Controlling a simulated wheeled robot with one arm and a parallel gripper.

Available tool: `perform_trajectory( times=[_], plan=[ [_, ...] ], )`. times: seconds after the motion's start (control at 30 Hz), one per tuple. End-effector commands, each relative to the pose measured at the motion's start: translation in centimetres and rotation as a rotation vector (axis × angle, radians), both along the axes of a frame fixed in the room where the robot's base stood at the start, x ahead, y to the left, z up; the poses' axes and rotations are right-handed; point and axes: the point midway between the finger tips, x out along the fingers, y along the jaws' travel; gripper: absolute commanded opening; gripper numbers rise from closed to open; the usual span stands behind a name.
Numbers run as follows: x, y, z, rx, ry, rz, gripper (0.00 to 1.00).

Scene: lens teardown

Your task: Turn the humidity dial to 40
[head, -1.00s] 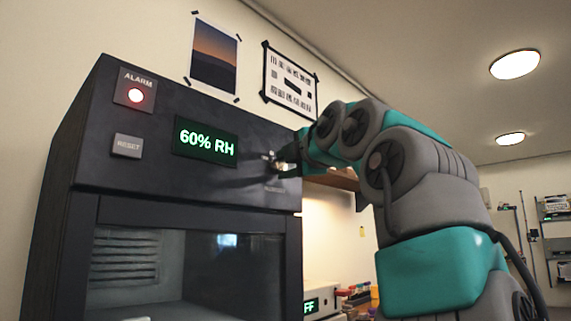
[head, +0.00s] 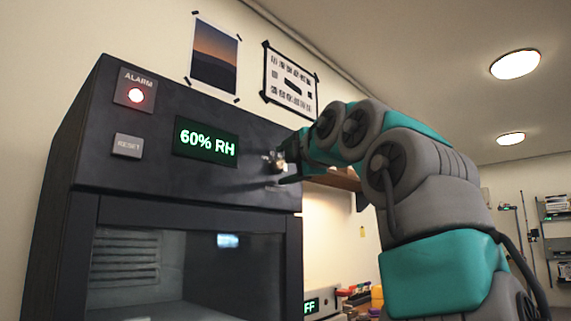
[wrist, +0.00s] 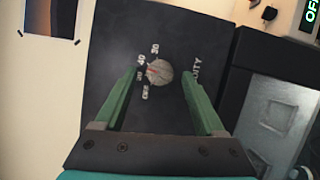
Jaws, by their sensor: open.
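The humidity dial (wrist: 160,73) is a small round pale knob on the dark panel of the cabinet (head: 255,188). Its red mark points left in the wrist view, toward the printed numbers. I cannot tell exactly which number it meets. In the head view the dial (head: 277,161) is partly covered by my gripper (head: 286,163). In the wrist view my gripper (wrist: 158,76) is open, with a green finger on each side of the dial and gaps between. The display (head: 206,143) reads 60% RH.
A lit red alarm light (head: 135,95) and a reset button (head: 128,146) are on the panel's left. The cabinet's glass door (head: 190,270) is below. Another device with a green display (head: 311,306) stands to the right.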

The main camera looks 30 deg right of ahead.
Motion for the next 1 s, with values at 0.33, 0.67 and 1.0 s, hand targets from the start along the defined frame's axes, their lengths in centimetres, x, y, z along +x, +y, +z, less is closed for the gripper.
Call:
perform_trajectory(
  times=[0.33, 0.67, 1.0],
  plan=[
    [-1.9, 0.0, -0.4, 0.003, 0.001, -0.002, 0.72],
    [-6.6, 0.3, -0.4, 0.001, 0.0, -0.001, 0.72],
    [-7.8, 0.4, -0.4, 0.0, 0.0, 0.0, 0.72]
  ],
)
